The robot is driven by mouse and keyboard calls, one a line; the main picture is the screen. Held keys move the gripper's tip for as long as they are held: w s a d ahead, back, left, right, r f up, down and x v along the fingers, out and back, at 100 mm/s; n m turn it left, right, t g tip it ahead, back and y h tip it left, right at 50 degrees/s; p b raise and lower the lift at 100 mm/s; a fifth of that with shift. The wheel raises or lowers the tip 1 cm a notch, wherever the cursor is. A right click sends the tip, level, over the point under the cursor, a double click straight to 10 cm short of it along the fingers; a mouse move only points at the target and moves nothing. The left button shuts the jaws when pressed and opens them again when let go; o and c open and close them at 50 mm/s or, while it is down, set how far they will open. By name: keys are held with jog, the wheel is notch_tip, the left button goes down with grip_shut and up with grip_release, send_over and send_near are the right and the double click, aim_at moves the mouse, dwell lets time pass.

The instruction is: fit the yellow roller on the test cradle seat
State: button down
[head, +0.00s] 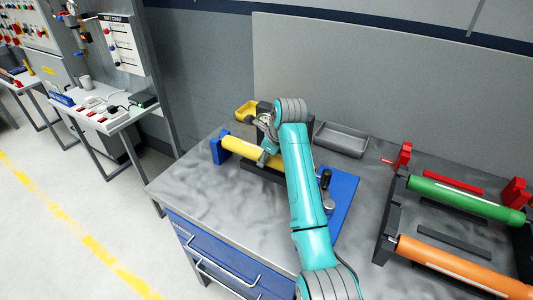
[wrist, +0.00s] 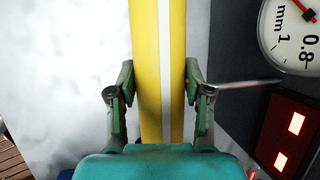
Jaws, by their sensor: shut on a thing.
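The yellow roller (head: 240,144) lies lengthwise over the blue test cradle (head: 343,190) in the head view, its left end at the cradle's blue upright (head: 218,150). Its right end is hidden behind my arm. My gripper (head: 266,153) is shut on the roller from above, near its middle. In the wrist view the roller (wrist: 148,60), with a white stripe along it, runs between the two green fingers of my gripper (wrist: 158,92). I cannot tell whether the roller rests fully in the seat or sits slightly above it.
A dial gauge (wrist: 292,38) and a red-lit display (wrist: 290,130) are close to the right finger. The bench's left front is clear.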

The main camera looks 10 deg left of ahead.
dwell(0.4)
grip_release()
jog(key=shift+f, duration=0.1)
dwell(0.3)
jog(key=shift+r, duration=4.05)
